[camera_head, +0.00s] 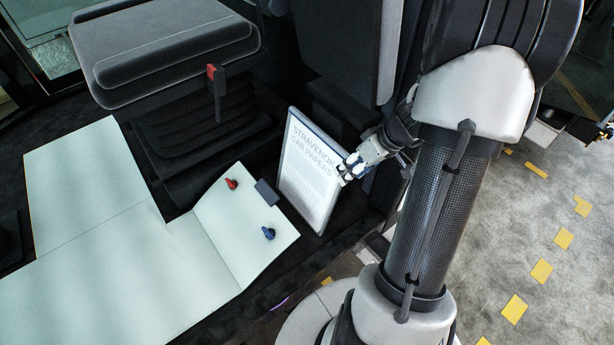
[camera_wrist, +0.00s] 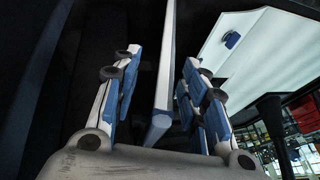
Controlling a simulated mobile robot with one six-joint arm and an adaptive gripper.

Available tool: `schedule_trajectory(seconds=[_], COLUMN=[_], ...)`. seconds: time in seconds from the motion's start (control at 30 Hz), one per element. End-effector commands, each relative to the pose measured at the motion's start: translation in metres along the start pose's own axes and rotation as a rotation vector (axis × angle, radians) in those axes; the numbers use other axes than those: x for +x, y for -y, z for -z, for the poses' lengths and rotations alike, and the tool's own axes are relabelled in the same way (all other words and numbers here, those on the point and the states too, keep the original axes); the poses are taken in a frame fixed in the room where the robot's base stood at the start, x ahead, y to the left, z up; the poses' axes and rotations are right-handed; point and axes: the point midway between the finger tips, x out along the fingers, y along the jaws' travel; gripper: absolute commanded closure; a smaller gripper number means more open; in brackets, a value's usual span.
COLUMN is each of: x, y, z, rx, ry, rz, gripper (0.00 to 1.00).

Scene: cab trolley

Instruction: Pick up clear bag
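A flat, thin, upright sleeve (camera_head: 306,180) with a blue border and the printed words "CAB PAPERS" leans in the dark cab; it is the only bag-like thing I see, and I cannot tell if it is clear. In the wrist view the sleeve (camera_wrist: 163,85) shows edge-on as a thin pale strip. My gripper (camera_head: 350,170) is at the sleeve's right edge. In the wrist view my gripper (camera_wrist: 161,60) is open, with one finger on each side of the sleeve and gaps on both sides. The sleeve's far side is hidden.
A pale folded board (camera_head: 205,255) lies left of the sleeve, with a red knob-like piece (camera_head: 231,184) and a blue one (camera_head: 268,233). A dark block (camera_head: 267,192) sits at its edge beside the sleeve. A grey seat (camera_head: 165,50) stands behind. Open floor lies right.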

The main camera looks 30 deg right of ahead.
Motion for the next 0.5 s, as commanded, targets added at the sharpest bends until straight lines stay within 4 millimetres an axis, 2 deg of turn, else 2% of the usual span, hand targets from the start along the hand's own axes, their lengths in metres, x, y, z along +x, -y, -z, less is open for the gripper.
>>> schedule_trajectory(seconds=[0.17,0.4,0.5], x=[0.014,0.049,0.053], y=[0.004,0.008,0.007], z=[0.0,0.002,0.002], rx=[-0.001,0.0,0.0], ry=[0.001,0.002,0.001], rz=[0.002,0.001,0.0], gripper=[0.6,0.6,0.6])
